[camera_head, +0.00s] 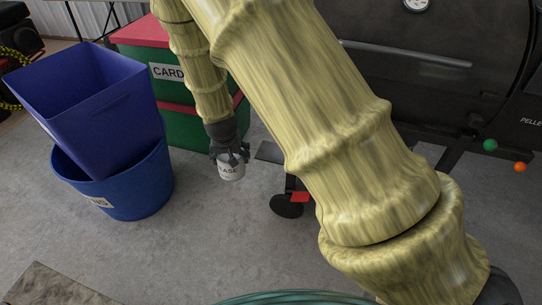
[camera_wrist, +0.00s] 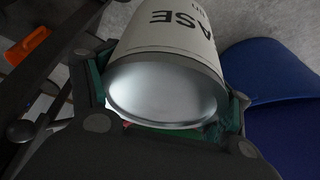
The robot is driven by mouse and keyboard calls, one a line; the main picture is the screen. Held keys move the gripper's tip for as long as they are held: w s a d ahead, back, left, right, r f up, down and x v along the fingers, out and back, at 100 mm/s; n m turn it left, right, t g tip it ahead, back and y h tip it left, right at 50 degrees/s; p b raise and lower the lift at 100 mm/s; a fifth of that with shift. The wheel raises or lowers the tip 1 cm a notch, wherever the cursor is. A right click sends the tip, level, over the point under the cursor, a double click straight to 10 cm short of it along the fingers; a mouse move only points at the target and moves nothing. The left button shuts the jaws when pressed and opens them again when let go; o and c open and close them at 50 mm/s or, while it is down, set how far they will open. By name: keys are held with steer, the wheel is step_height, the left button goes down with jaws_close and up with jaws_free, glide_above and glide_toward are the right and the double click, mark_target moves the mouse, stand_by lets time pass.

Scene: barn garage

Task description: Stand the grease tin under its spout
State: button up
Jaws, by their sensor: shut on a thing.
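The grease tin (camera_head: 231,171) is a small white can with dark lettering that ends in "ASE". My gripper (camera_head: 230,154) is shut on it and holds it in front of the green boxes, to the left of the grill; I cannot tell its height above the floor. In the wrist view the tin (camera_wrist: 172,84) lies between the two green-padded fingers, and its bright metal end faces the camera. The gripper (camera_wrist: 168,112) is close around that end. I cannot make out the spout for sure; my arm hides part of the grill's underside.
A dark pellet grill (camera_head: 440,75) stands at the right, with green (camera_head: 490,145) and orange (camera_head: 520,167) balls at its front. A blue bin (camera_head: 85,95) sits in a round blue tub (camera_head: 125,185) at the left. Green boxes (camera_head: 185,135) with red lids stand behind.

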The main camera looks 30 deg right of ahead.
steer(key=w+d+f+m+g+h+b, duration=0.2)
steer(key=w+d+f+m+b, duration=0.35)
steer(key=d+f, duration=0.65)
steer(key=shift+m, duration=0.45)
steer(key=shift+w+d+f+b, duration=0.9)
steer(key=shift+w+d, duration=0.65)
steer(key=shift+d, duration=0.85)
steer(key=shift+w+d+f+b, duration=0.65)
steer(key=shift+w+d+b, duration=0.65)
steer(key=shift+d, duration=1.1)
steer(key=shift+w+d+f+b, duration=0.8)
steer(key=shift+w+d, duration=0.95)
steer(key=shift+d, duration=0.65)
steer(key=shift+f, duration=0.15)
steer(key=o, duration=1.7)
